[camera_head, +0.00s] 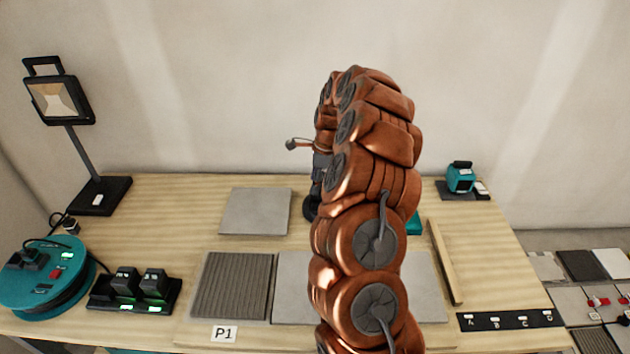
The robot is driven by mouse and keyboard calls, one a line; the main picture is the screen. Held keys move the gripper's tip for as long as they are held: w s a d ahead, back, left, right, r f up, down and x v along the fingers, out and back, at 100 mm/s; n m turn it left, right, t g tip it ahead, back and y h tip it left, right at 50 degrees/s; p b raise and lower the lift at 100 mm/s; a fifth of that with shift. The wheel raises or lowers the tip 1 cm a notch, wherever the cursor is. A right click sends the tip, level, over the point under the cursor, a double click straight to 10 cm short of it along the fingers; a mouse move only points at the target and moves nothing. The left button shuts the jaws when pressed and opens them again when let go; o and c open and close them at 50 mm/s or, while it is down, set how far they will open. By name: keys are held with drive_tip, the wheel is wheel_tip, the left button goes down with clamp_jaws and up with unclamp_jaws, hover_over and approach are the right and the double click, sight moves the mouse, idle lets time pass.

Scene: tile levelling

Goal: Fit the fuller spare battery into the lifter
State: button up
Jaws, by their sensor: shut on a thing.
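Two dark spare batteries, a left one (125,281) and a right one (154,283), stand side by side in a black charger (172,296) at the front left, with green lights lit. Their charge readings are too small to compare. My gripper (320,178) is mostly hidden behind my copper-coloured arm, over the middle of the table. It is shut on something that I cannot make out. A dark rounded part (311,207) shows just below it, and a teal part (414,224) shows right of the arm. They may belong to the lifter, which is otherwise hidden.
A teal cable reel (42,285) and a work lamp (60,100) stand at the left. Grey tiles (255,211) and a ribbed tile (232,286) lie on the table (190,200). A wooden strip (445,262) and a teal device (460,177) are at the right.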

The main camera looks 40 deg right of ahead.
drive_tip(key=shift+f+b, duration=0.6)
drive_tip(key=shift+f, duration=1.15)
idle(2.2)
drive_tip(key=o, duration=1.2)
drive_tip(key=shift+o, duration=0.2)
drive_tip(key=r, duration=0.4)
drive_tip(key=s+d+r, duration=0.1)
drive_tip(key=r, duration=0.3)
drive_tip(key=d+r, duration=0.1)
drive_tip(key=r, duration=0.2)
drive_tip(key=shift+s+r, duration=0.2)
drive_tip(key=shift+r, duration=0.2)
